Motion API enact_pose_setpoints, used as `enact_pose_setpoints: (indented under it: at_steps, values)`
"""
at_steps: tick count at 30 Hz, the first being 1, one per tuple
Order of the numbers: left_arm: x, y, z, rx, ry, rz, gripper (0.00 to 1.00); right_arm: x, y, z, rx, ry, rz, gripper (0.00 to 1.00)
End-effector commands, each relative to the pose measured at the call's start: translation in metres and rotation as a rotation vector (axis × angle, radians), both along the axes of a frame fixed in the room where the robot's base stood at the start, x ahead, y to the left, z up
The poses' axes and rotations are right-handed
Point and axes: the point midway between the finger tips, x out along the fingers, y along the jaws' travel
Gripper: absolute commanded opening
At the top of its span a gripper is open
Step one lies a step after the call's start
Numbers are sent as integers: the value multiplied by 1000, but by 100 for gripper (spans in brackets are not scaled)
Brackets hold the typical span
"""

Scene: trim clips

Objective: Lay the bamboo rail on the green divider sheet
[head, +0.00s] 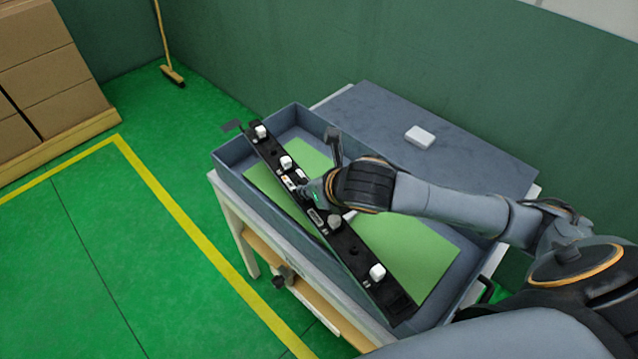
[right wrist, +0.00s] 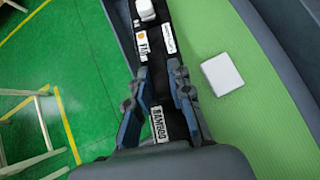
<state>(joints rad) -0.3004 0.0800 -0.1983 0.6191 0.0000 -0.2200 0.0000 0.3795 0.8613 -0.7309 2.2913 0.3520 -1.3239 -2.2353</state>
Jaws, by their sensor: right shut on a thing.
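A long black rail (head: 354,252) with several white clips runs diagonally across the grey tray (head: 226,172), over the green divider sheet (head: 425,252). A label reading BAMBOO shows on the rail (right wrist: 157,85) in the right wrist view. My right gripper (head: 312,194) is shut on the rail near its middle; its fingers (right wrist: 158,98) lie along both sides. The rail hides a strip of the sheet, and its far end reaches the tray's back left wall. I cannot tell whether it touches the sheet. My left gripper is not in view.
A small white block (right wrist: 222,74) shows over the green sheet, right of the rail. Another white block (head: 420,136) lies on the grey surface behind the tray. Stacked boxes (head: 45,75) stand at the far left, and a broom (head: 172,74) leans by the wall.

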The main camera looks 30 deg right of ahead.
Motion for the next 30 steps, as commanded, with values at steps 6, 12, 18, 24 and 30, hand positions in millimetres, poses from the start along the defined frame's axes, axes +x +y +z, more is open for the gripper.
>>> enact_pose_setpoints:
  at_steps: [6, 12, 18, 24, 30]
  values:
    - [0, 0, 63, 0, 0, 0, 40, 2, -23, -17, -5, 3, 107, 0]
    - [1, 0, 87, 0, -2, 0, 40, -6, -41, -37, -17, -21, 181, 0]
    - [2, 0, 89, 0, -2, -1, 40, -10, -46, -48, -21, -34, 208, 0]
    - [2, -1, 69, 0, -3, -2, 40, -10, -46, -68, -20, -35, 209, 0]
    - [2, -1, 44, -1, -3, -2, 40, -10, -46, -90, -18, -36, 209, 0]
